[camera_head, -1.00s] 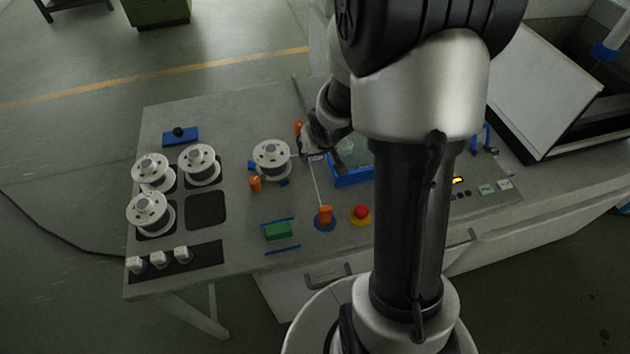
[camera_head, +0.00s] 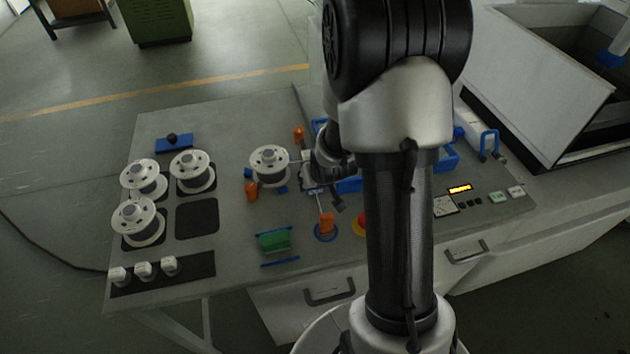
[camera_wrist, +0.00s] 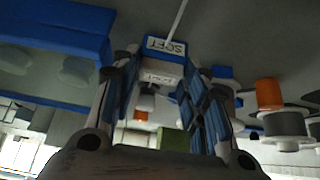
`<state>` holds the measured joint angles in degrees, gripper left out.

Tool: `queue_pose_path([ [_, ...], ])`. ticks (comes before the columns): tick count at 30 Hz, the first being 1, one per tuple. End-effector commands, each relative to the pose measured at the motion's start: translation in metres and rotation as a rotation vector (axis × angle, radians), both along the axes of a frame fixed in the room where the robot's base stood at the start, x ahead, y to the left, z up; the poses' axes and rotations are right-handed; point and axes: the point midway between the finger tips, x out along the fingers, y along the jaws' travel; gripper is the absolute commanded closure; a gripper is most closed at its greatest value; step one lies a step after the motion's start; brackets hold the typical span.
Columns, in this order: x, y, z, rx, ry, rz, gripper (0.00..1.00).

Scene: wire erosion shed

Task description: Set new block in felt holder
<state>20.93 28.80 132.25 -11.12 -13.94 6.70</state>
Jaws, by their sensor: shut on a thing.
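My gripper (camera_head: 322,192) is low over the middle of the grey bench, beside the blue tray and behind an orange peg. In the wrist view, my gripper (camera_wrist: 160,95) has its two blue-padded fingers closed around a small pale block (camera_wrist: 158,72). A blue part with a white lettered label (camera_wrist: 165,46) shows just beyond the fingertips, by a thin wire. I cannot tell whether the block touches it. The fingers and arm hide the block in the head view. I cannot identify the felt holder for sure. A green block (camera_head: 274,241) sits between two blue strips at the front.
White spools (camera_head: 145,178) stand at the left, another spool (camera_head: 270,162) near my gripper. Orange pegs (camera_head: 326,222) stand close by. The blue tray (camera_head: 349,185) is partly behind my arm. A dark square pad (camera_head: 197,218) is bare. A tilted white panel (camera_head: 535,85) rises at right.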

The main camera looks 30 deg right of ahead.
Motion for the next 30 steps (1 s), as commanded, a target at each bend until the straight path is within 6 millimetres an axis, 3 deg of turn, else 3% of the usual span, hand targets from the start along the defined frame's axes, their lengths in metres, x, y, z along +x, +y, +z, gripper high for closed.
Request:
queue_pose_path([
  [6, 0.000, 0.000, -0.005, 0.000, 0.000, 0.000, 0.83],
  [7, 0.000, 0.000, -0.004, 0.000, 0.000, 0.000, 0.57],
  [10, 0.000, 0.000, -0.003, 0.000, 0.000, 0.000, 0.51],
  [22, 0.000, 0.000, 0.002, 0.001, 0.000, -0.001, 0.51],
  [30, -0.025, 0.007, 0.048, -0.001, -0.004, -0.001, 0.51],
])
